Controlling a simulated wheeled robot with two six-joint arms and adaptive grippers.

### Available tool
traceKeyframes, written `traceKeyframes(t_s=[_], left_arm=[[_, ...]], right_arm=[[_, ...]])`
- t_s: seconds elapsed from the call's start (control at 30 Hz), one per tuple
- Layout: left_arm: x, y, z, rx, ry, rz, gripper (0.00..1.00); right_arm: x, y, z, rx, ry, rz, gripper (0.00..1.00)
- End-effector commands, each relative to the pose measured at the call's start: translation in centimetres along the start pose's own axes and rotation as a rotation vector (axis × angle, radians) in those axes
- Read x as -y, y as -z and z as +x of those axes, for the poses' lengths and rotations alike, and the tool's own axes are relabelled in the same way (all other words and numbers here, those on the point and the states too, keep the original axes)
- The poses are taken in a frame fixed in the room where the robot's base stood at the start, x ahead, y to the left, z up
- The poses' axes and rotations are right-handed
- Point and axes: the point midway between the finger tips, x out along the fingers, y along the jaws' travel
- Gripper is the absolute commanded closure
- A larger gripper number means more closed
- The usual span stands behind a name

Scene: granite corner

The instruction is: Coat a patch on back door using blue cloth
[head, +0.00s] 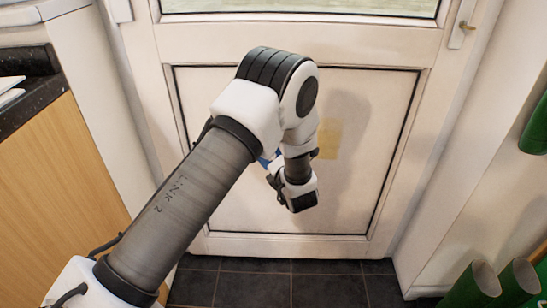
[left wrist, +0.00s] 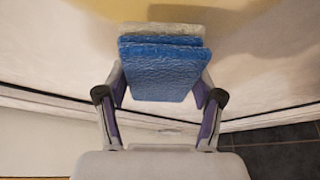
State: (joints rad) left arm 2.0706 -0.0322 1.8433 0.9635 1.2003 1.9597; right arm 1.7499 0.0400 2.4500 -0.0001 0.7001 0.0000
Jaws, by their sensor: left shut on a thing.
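The white back door (head: 235,210) fills the middle of the head view, with a framed lower panel. A faint yellow patch (head: 328,138) lies on that panel, partly hidden by my arm. It also shows at the top of the left wrist view (left wrist: 95,14). My left gripper (left wrist: 160,84) is shut on the folded blue cloth (left wrist: 160,68), which has a pale layer at its far edge. Only a sliver of blue cloth (head: 267,158) shows in the head view, beside my wrist. The cloth is close to the door; whether it touches is unclear. My right gripper is out of view.
A wooden cabinet (head: 55,170) with a dark worktop (head: 38,98) stands at the left. Green tubular objects (head: 485,280) stand at the lower right. Dark floor tiles (head: 275,285) are clear in front of the door. A door handle (head: 463,25) is at the upper right.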

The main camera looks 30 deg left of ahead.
Motion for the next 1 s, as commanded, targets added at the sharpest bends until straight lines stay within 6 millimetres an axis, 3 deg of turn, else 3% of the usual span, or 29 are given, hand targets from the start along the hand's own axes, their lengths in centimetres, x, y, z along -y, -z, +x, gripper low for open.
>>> traceKeyframes(t_s=[1.0], left_arm=[[0.0,-0.7,1.7,0.000,0.000,0.000,0.61]], right_arm=[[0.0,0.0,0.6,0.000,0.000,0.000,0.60]])
